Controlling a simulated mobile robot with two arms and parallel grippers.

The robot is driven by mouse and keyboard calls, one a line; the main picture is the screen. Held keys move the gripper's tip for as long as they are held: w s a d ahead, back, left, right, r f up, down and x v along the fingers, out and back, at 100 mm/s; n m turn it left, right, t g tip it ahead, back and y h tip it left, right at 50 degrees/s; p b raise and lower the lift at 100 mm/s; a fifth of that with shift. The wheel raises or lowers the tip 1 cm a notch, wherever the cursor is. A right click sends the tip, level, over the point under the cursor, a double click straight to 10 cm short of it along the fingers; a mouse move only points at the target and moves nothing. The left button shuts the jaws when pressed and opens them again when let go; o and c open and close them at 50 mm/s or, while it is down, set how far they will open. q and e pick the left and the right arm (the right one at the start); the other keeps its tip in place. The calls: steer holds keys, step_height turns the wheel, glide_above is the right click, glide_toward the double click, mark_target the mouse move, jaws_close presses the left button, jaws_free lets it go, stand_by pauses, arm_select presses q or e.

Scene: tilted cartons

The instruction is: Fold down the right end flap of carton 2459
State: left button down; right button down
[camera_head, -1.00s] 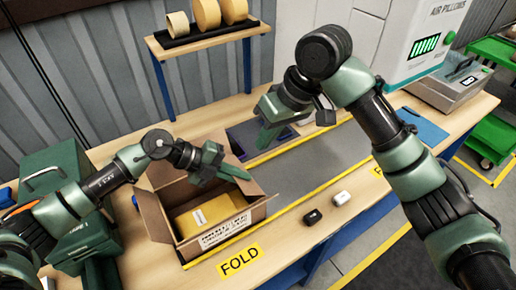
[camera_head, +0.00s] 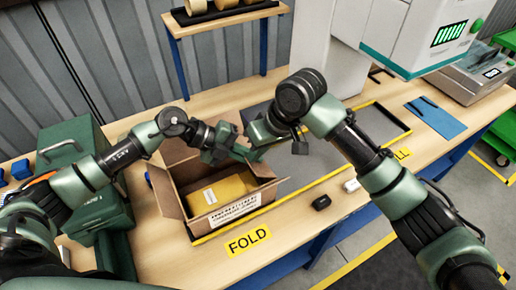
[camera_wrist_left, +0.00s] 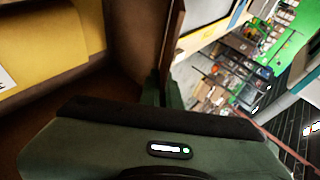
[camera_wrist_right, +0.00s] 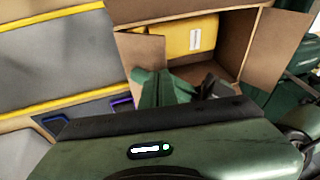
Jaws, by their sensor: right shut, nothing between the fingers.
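Carton 2459 (camera_head: 185,222) stands open on the bench with a yellow package (camera_head: 222,192) inside. It also shows in the right wrist view (camera_wrist_right: 232,50). Its left flap (camera_head: 163,190) stands up. Its right end flap (camera_wrist_right: 140,52) sticks up beside my right fingertips; my grippers partly hide that end in the head view. My left gripper (camera_head: 236,153) is over the carton's far right part; in the left wrist view its fingers (camera_wrist_left: 161,90) are at the edge of a cardboard panel (camera_wrist_left: 173,40), grip unclear. My right gripper (camera_head: 254,140) is shut and empty; contact with the flap is unclear.
A grey mat area with a yellow border (camera_head: 310,165) lies right of the carton. A black item (camera_head: 321,202) and a white item (camera_head: 351,185) lie near the front edge. A green case (camera_head: 72,150) stands left, a tape shelf (camera_head: 225,20) behind.

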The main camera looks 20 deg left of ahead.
steer(key=shift+s+a+f, duration=0.3)
steer(key=shift+s+f, duration=0.05)
steer(key=shift+f, duration=0.1)
arm_select(q)
steer(key=shift+d, duration=0.1)
arm_select(e)
steer(key=shift+s+f, duration=0.1)
arm_select(q)
steer(key=c, duration=1.6)
jaws_free()
steer(key=shift+c, duration=0.2)
